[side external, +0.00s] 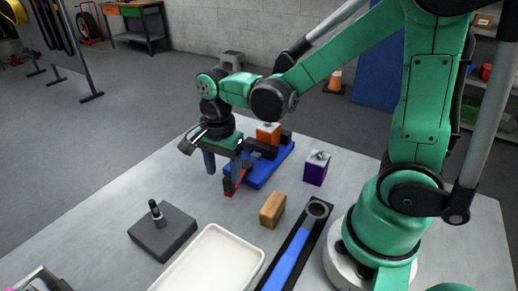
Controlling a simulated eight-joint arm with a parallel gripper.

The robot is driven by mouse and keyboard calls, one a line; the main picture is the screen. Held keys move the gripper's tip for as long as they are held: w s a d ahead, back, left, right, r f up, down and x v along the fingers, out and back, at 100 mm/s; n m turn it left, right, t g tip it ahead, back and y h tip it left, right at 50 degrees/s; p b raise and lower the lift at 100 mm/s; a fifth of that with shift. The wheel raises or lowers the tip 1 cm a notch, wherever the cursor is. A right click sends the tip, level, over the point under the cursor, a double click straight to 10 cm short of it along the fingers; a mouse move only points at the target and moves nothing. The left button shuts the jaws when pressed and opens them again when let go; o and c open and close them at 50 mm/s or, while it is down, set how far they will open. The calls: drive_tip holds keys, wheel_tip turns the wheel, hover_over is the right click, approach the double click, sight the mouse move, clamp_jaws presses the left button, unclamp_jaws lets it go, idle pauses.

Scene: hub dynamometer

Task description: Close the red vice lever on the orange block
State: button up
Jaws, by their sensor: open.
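The orange block (268,134) is near the back of the table, in a vice with a blue base (262,176) and dark jaws. The red lever (230,186) sticks out at the vice's near left side. My gripper (222,171) points down just left of the vice, with its fingers apart. One finger is to the left of the lever and the other is close to the lever, partly overlapping it in the view. I cannot tell whether that finger touches the lever. My gripper and wrist hide part of the vice.
A purple block (315,171) with a metal top stands right of the vice. A wooden block (272,210), a blue wrench (287,262) in a dark holder, a white tray (212,262) and a dark plate with a peg (163,235) lie nearer. The table's left side is clear.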

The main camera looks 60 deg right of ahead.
drive_tip(key=shift+r, duration=1.55)
drive_tip(key=shift+s+d+r+n+t, duration=0.15)
drive_tip(key=shift+r+n+t, duration=0.1)
drive_tip(key=shift+n, duration=0.35)
drive_tip(key=shift+s+r+n+t, duration=0.15)
drive_tip(key=shift+r+n+t, duration=0.1)
drive_tip(key=shift+n, duration=0.35)
drive_tip(key=n, duration=0.2)
drive_tip(key=r+n+t, duration=0.1)
drive_tip(key=s+n+t, duration=0.1)
drive_tip(key=n, duration=0.1)
drive_tip(key=shift+d+r+n, duration=0.2)
drive_tip(key=shift+r+n, duration=0.05)
drive_tip(key=shift+n, duration=0.05)
drive_tip(key=n+t, duration=0.1)
drive_tip(key=n, duration=0.2)
drive_tip(key=r+n+t, duration=0.1)
drive_tip(key=n, duration=0.2)
drive_tip(key=s+n+t, duration=0.1)
drive_tip(key=n+t, duration=0.1)
drive_tip(key=shift+d+r+n, duration=0.2)
drive_tip(key=shift+d+n, duration=0.1)
drive_tip(key=shift+n, duration=0.1)
